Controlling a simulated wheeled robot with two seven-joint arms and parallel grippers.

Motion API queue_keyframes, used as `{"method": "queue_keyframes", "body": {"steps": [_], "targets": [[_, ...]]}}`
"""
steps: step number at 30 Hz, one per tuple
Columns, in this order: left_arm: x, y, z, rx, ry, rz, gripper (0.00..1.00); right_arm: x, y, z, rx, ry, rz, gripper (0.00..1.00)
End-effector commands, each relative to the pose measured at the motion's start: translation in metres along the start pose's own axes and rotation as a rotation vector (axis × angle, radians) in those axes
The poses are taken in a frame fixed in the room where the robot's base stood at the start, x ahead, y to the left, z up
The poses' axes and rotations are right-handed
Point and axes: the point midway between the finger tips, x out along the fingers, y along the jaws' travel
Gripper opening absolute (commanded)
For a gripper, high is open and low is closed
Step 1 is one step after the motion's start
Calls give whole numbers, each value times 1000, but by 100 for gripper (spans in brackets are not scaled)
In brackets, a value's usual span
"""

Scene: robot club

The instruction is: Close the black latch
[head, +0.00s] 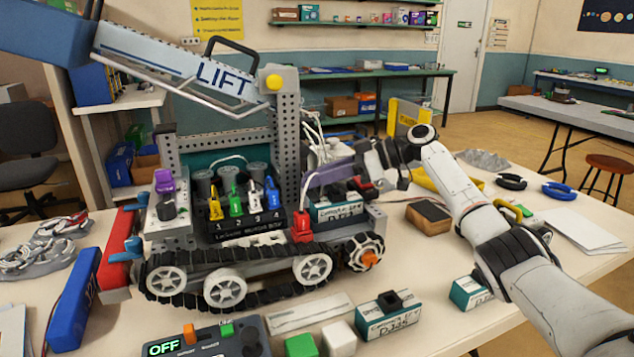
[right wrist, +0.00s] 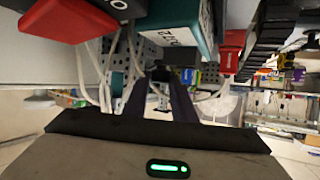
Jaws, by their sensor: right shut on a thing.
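The tracked robot model (head: 185,262) stands on the table. Its teal-and-white battery module (head: 338,211) sits at the right of its deck, and shows in the right wrist view (right wrist: 186,22). My right gripper (head: 310,182) reaches in from the right, just above and behind this module, beside the grey upright post. In the right wrist view its dark fingers (right wrist: 160,78) are close together around a small dark piece, which looks like the black latch (right wrist: 159,74). The fingers hide most of it, and its angle cannot be told. My left gripper is out of view.
A red plug (head: 301,226) and several coloured levers (head: 236,202) stand close by on the deck. White cables (right wrist: 105,75) hang near my fingers. The blue LIFT arm (head: 180,62) is raised above. A spare battery (head: 388,315) and a control box (head: 210,340) lie in front.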

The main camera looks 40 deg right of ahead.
Motion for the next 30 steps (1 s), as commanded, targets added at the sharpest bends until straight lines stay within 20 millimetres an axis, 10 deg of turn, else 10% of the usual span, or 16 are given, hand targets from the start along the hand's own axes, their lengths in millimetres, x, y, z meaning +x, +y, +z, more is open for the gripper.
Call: {"method": "queue_keyframes", "body": {"steps": [23, 24, 30], "targets": [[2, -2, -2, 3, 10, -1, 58, 1, 0, 3, -20, -10, -57, 1], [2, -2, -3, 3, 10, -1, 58, 1, 0, 3, -20, -10, -57, 31], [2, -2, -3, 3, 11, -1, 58, 1, 1, 2, -21, -7, -55, 42]]}}
